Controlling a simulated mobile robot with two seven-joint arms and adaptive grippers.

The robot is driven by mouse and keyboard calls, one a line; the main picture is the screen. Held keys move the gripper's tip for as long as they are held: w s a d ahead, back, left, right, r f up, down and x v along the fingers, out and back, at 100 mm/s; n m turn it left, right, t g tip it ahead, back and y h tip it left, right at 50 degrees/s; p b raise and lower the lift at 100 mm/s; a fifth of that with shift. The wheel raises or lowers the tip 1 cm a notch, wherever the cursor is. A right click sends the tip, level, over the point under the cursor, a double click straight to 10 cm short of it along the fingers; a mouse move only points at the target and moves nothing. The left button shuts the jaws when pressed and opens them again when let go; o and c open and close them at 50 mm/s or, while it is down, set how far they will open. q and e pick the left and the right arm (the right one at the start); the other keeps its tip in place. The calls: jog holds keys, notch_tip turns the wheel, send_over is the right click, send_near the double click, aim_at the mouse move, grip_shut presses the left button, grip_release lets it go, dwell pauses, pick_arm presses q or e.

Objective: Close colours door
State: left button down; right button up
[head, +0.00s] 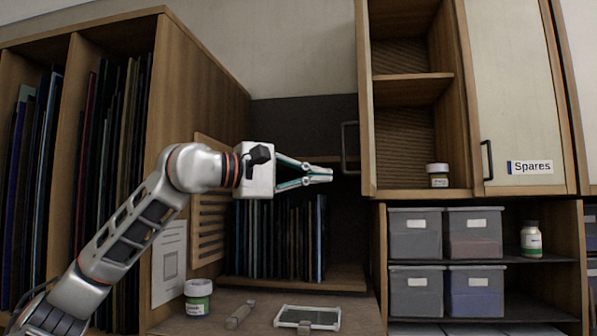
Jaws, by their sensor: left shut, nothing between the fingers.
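The wall cabinet at upper right has an open compartment (405,137) with a shelf and one small jar (438,176) at its bottom. Its open door (364,100) stands out toward me at the compartment's left side, seen nearly edge-on. A dark bar handle (349,148) sticks out to the left of the door. No label on this door's face can be seen. My left gripper (322,175) is shut and empty. It points right and appears just left of and below the handle; I cannot tell whether it touches. My right gripper is out of view.
The neighbouring door labelled Spares (515,100) is closed. Grey bins (415,232) fill shelves below. Racks of glass sheets (110,150) stand at left.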

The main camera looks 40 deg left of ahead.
pick_arm(q)
jog(key=shift+w+d+p, duration=0.2)
jog(key=shift+w+d, duration=0.65)
jog(key=shift+d, duration=0.25)
jog(key=shift+w+d+p, duration=0.15)
jog(key=shift+w+d, duration=0.7)
jog(key=shift+d, duration=0.2)
jog(key=shift+d, duration=0.1)
